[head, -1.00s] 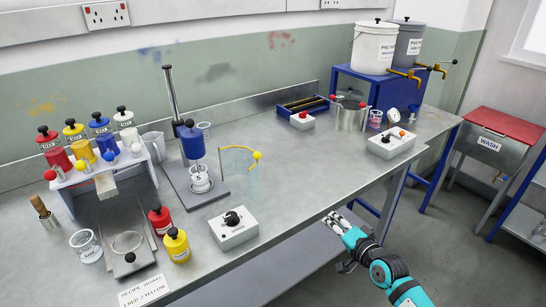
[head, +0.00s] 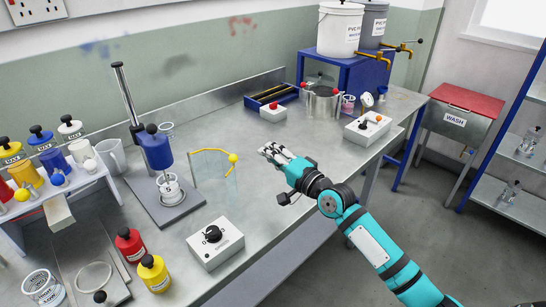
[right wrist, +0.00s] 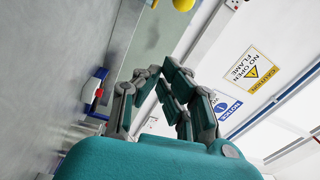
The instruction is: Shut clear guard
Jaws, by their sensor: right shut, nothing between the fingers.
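The clear guard (head: 211,178) is a see-through panel with a yellow top edge and a yellow ball knob (head: 233,158). It stands swung out to the right of the blue-headed mixer (head: 155,148), leaving the cup (head: 170,187) under the mixer uncovered on that side. My right gripper (head: 266,151) is shut and empty, a little right of the knob and apart from it. In the right wrist view its fingers (right wrist: 162,78) are together, and the yellow knob (right wrist: 183,4) shows at the top edge. My left gripper is not in view.
A control box with a black dial (head: 215,243) sits in front of the guard. Red (head: 129,244) and yellow (head: 154,272) bottles stand left of it. A small red-button box (head: 273,112) and a steel pot (head: 321,102) are farther back. The bench between is clear.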

